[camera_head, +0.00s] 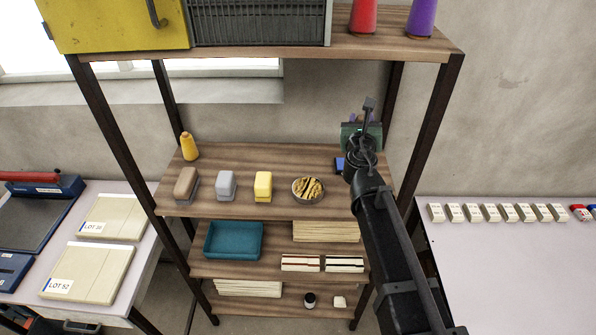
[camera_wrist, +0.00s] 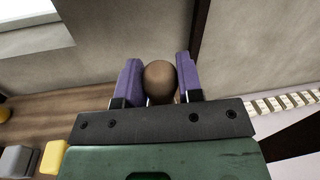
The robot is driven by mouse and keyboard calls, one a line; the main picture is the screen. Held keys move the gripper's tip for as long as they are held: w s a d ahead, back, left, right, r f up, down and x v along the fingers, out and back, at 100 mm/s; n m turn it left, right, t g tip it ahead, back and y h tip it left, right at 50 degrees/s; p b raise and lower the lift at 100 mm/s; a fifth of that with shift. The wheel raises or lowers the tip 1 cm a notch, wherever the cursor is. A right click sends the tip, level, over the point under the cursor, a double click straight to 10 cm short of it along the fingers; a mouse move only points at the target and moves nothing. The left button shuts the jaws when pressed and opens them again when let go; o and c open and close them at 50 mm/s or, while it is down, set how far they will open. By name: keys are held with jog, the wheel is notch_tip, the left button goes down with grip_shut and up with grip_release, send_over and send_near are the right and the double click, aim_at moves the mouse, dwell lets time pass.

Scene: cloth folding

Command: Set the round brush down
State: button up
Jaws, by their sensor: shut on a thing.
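The round brush (camera_wrist: 160,82) shows in the wrist view as a brown rounded end between the two purple fingers of my gripper (camera_wrist: 160,80). My gripper is shut on it. The rest of the brush is hidden behind the gripper's dark plate. In the head view my gripper (camera_head: 361,122) is at the right end of the wooden shelf (camera_head: 235,165), near the right rear post. My own arm hides the brush there, and I cannot tell how high it is above the shelf.
On the shelf stand a yellow bottle (camera_head: 189,147), a brown-topped block (camera_head: 186,184), a grey block (camera_head: 226,185), a yellow block (camera_head: 263,186) and a bowl (camera_head: 308,198) of brown pieces. A small blue item (camera_head: 340,164) shows beside my wrist. An upper shelf (camera_head: 270,50) overhangs.

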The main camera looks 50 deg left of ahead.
notch_tip(320, 180, down, 21)
jog(key=b, duration=2)
jog(key=shift+r, duration=0.2)
jog(key=shift+d+r, duration=0.1)
jog(key=shift+r, duration=0.2)
jog(key=shift+f, duration=0.25)
jog(key=o, duration=0.9)
jog(key=shift+r, duration=0.1)
